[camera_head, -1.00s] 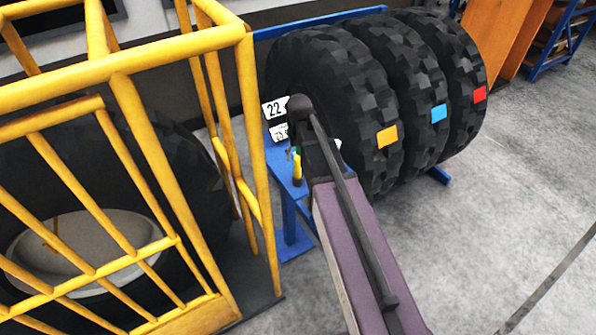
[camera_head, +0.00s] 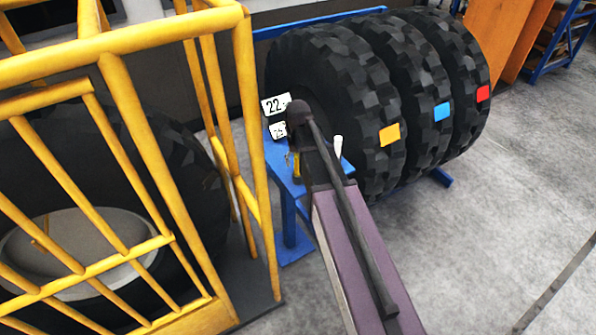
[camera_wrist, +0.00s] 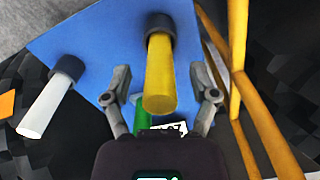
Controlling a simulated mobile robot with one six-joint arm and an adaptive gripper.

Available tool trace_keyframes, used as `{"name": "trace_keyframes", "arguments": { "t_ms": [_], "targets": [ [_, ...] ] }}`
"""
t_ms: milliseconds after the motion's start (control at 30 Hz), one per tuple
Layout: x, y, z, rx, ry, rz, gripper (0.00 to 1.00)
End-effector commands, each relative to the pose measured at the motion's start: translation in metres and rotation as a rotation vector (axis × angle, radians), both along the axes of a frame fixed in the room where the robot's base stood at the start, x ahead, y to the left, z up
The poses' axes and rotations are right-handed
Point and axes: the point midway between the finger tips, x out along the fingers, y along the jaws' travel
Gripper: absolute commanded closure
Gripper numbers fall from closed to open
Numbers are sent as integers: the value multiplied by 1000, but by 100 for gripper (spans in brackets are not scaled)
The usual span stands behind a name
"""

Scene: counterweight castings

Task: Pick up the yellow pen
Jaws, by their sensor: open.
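The yellow pen (camera_wrist: 160,82) stands in a dark round holder on a blue stand (camera_wrist: 98,38). My gripper (camera_wrist: 161,76) is open in the wrist view, with one finger on each side of the pen and visible gaps between. In the head view the yellow pen (camera_head: 297,168) shows at the left edge of my arm, partly hidden, on the blue stand (camera_head: 283,181). My gripper is hidden behind my arm there.
A white pen (camera_wrist: 44,107) in a dark holder stands to the left, and a green object (camera_wrist: 142,118) is partly hidden. Yellow cage bars (camera_wrist: 240,90) rise close on the right. Large tyres (camera_head: 330,95) stand beside the stand.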

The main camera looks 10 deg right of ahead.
Motion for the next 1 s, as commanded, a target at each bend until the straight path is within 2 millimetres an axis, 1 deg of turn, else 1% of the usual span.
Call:
{"name": "trace_keyframes", "arguments": {
  "t_ms": [67,667,700,767,800,900,1000],
  "targets": [
    [0,0,-3,0,0,0,25],
    [0,0,-2,0,0,0,25],
    [0,0,-2,0,0,0,36],
    [0,0,-2,0,0,0,54],
    [0,0,-2,0,0,0,66],
    [0,0,-2,0,0,0,94],
    [0,0,-2,0,0,0,94]
  ]
}}
